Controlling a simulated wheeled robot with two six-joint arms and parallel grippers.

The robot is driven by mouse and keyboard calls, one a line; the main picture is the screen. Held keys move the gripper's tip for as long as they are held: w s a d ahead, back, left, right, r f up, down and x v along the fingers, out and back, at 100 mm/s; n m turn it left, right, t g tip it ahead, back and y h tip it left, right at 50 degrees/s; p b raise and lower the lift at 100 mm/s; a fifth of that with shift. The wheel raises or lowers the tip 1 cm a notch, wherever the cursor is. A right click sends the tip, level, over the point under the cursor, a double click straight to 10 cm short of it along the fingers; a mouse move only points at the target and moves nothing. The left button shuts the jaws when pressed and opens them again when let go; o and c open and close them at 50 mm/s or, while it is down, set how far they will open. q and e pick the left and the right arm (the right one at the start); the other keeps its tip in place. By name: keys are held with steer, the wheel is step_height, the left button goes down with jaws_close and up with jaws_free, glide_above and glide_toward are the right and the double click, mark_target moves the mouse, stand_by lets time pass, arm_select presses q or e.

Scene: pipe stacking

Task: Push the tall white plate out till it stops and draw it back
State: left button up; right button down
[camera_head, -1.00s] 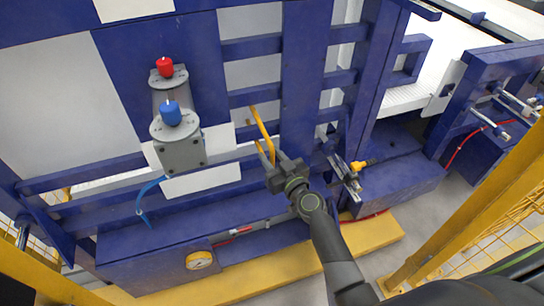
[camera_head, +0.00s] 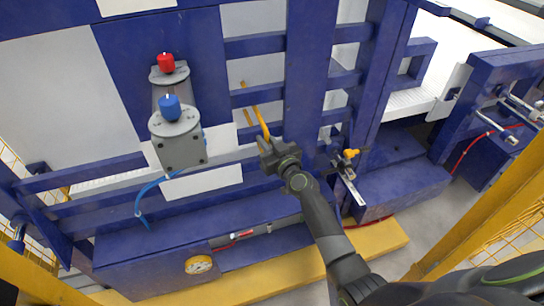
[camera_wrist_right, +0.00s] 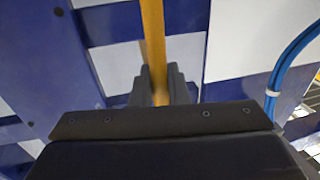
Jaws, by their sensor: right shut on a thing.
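A tall white plate (camera_head: 258,65) shows behind the blue bars in the head view, left of a blue upright; I cannot tell surely that it is the task's plate. A yellow bar handle (camera_head: 261,121) stands in front of its lower part. My right gripper (camera_head: 268,145) is at the lower end of this handle. In the right wrist view the yellow bar (camera_wrist_right: 153,50) runs down between the two dark fingers (camera_wrist_right: 158,88), which are shut on it. The handle's lower end is hidden by the gripper. My left gripper is not in view.
A grey valve block with a blue knob (camera_head: 170,107) and a red knob (camera_head: 166,63) stands left of the handle. A blue hose (camera_head: 148,190) hangs below it. A metal clamp with a yellow fitting (camera_head: 350,153) is right of the gripper. Blue cross bars surround the handle.

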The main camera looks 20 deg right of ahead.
steer(key=shift+w, duration=0.65)
steer(key=c, duration=1.5)
jaws_free()
steer(key=shift+s, duration=0.1)
steer(key=shift+b+v, duration=0.8)
steer(key=shift+v, duration=7.9)
